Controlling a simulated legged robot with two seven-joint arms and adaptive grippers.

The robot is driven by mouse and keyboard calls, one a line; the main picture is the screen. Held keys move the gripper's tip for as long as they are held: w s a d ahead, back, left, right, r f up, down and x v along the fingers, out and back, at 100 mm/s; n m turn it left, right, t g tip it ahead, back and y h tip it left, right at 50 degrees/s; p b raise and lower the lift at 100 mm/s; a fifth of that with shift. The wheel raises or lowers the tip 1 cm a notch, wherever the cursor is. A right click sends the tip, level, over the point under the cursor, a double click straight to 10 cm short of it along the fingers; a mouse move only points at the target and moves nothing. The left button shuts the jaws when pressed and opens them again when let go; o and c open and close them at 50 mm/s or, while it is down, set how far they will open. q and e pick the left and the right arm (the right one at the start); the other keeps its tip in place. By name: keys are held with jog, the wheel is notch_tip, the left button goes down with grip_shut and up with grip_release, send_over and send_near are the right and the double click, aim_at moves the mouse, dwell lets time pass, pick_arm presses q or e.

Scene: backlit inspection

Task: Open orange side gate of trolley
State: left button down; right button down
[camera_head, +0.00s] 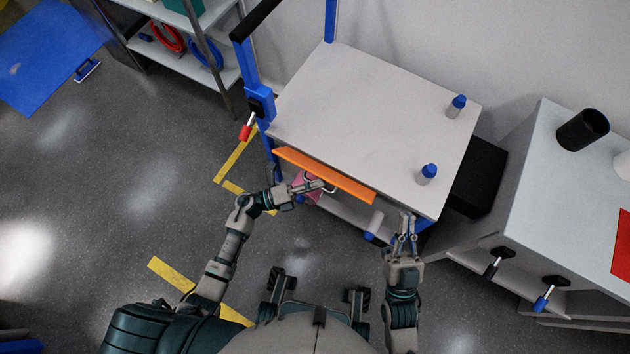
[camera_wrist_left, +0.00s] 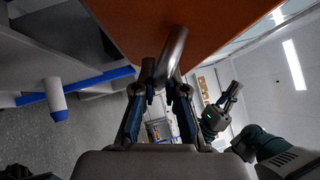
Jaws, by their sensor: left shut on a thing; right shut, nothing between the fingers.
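The trolley (camera_head: 375,100) has a white top and blue posts. Its orange side gate (camera_head: 325,173) runs along the near edge of the top, close to it. Whether it stands slightly ajar I cannot tell. In the left wrist view the gate (camera_wrist_left: 200,25) fills the top, with a metal bar handle (camera_wrist_left: 173,52) on it. My left gripper (camera_head: 326,185) is shut on the handle; its fingers (camera_wrist_left: 160,90) meet around the bar. My right gripper (camera_head: 406,222) is shut and empty, right of the gate near the trolley's near right corner. It also shows in the left wrist view (camera_wrist_left: 229,97).
Two blue-capped bottles (camera_head: 427,174) stand on the trolley's right side. A red-tipped lever (camera_head: 246,130) sits at its left post. A grey cabinet (camera_head: 560,190) with levers stands at right, a shelf (camera_head: 200,70) at upper left. The floor at left is open.

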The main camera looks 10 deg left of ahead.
pick_arm(q)
jog(key=shift+s+d+f, duration=0.1)
jog(key=shift+s+d, duration=0.05)
jog(key=shift+d, duration=0.2)
jog(key=c, duration=1.5)
grip_release()
jog(key=shift+d, duration=0.15)
jog(key=v, duration=1.1)
jog(key=shift+s+a, duration=0.1)
jog(key=shift+a, duration=0.25)
